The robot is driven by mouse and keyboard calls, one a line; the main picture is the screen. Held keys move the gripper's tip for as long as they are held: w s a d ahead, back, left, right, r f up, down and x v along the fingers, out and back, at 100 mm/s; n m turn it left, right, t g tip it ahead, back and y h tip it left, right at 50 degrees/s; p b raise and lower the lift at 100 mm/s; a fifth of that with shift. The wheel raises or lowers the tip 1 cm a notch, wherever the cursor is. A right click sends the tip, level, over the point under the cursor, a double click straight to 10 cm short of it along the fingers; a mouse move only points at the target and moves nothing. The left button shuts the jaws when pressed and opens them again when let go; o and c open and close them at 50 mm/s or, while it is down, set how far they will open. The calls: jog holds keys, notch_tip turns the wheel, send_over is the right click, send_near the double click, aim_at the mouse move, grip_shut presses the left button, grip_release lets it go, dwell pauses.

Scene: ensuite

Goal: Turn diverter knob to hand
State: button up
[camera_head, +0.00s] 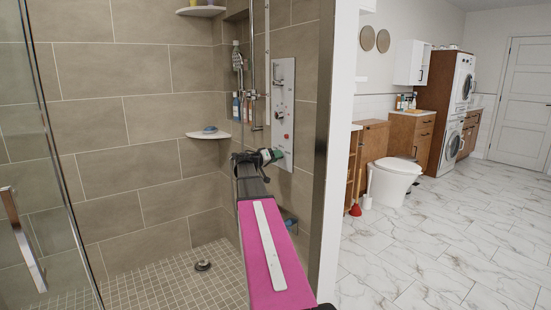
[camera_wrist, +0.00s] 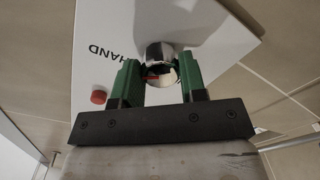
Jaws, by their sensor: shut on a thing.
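The diverter knob (camera_wrist: 160,72) is a round chrome knob with a small red mark, on a white shower panel (camera_wrist: 105,30). The word HAND is printed on the panel to the left of the knob. My gripper (camera_wrist: 160,82) has its green fingers on either side of the knob and is shut on it. In the head view my gripper (camera_head: 272,155) reaches the lower part of the panel (camera_head: 283,75), and the knob is hidden behind it there.
A red button (camera_wrist: 99,97) sits on the panel left of my gripper. A corner shelf (camera_head: 208,135) and a shower rail with bottles (camera_head: 240,108) are left of the panel. A glass door (camera_head: 60,150) stands at the left, and a wall edge (camera_head: 335,150) is close on the right.

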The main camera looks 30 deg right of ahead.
jog(key=o, duration=0.9)
jog(key=a, duration=0.7)
jog(key=s+a, duration=0.1)
jog(key=a, duration=0.2)
jog(key=shift+s+a+r, duration=0.1)
jog(key=shift+a+r, duration=0.05)
jog(key=shift+a, duration=0.25)
jog(key=s+a+f+n+y, duration=0.2)
jog(key=s+a+f+y, duration=0.25)
jog(key=a+f, duration=0.4)
jog(key=s+a+f+n+y, duration=0.2)
jog(key=s+a+f+y, duration=0.3)
jog(key=f, duration=0.7)
jog(key=s+a+f+n+y, duration=0.3)
jog(key=s+a+f, duration=0.2)
jog(key=a+f, duration=0.45)
jog(key=s+a+f+y, duration=0.1)
jog(key=s+a+f, duration=0.1)
jog(key=s+a, duration=0.1)
jog(key=s+a+f+n+g+y, duration=0.1)
jog(key=s+a+f+y, duration=0.1)
jog(key=s+a, duration=0.1)
jog(key=s+a+f+y, duration=0.2)
jog(key=s+a, duration=0.1)
jog(key=a, duration=0.1)
jog(key=shift+a+f+n+g, duration=0.2)
jog(key=shift+a+n+g, duration=0.05)
jog(key=shift+n+g, duration=0.15)
